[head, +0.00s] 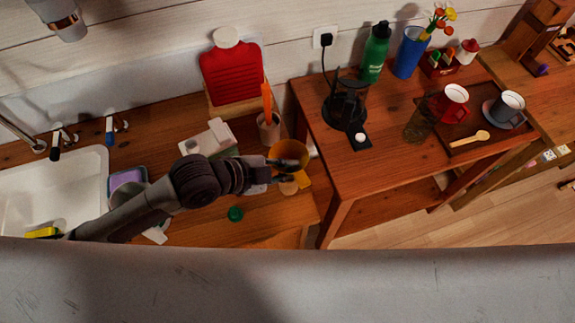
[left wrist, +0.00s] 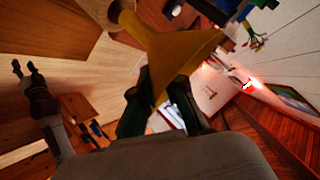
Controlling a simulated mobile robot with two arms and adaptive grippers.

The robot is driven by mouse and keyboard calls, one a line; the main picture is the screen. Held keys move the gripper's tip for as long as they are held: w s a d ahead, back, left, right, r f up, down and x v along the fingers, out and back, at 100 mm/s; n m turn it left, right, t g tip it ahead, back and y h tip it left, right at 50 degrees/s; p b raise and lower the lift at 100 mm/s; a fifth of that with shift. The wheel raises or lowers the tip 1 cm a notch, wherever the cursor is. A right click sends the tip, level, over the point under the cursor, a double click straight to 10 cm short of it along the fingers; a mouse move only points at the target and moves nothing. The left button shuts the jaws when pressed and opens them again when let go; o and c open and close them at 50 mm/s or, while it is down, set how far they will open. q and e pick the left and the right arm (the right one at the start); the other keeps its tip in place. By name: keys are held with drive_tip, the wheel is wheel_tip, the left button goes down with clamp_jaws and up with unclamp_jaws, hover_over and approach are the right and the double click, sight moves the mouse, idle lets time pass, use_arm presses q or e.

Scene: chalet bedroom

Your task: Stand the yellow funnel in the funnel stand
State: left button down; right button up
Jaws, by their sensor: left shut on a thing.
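The yellow funnel (head: 289,150) is held above the right end of the wooden counter, its wide mouth facing up. My left gripper (head: 284,176) is shut on it. In the left wrist view the funnel (left wrist: 178,55) fills the middle, between the dark fingers (left wrist: 160,105) of this gripper. A small pale object (head: 289,187) shows just below the gripper; I cannot tell whether it is part of the funnel stand. I cannot make out the stand surely in either view. My right gripper (left wrist: 26,70) shows small at the left of the left wrist view, its fingers apart and empty.
A cup with an orange utensil (head: 268,130) stands just behind the funnel. A red hot-water bottle (head: 231,75) stands at the back.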

use_arm(q)
drive_tip(key=shift+f, duration=0.25)
idle(0.5)
drive_tip(key=shift+f+b, duration=1.95)
drive_tip(key=shift+f, duration=0.9)
drive_tip(key=c, duration=1.2)
unclamp_jaws()
drive_tip(key=shift+o, duration=0.2)
drive_tip(key=shift+a, duration=0.1)
drive_tip(key=v, duration=1.2)
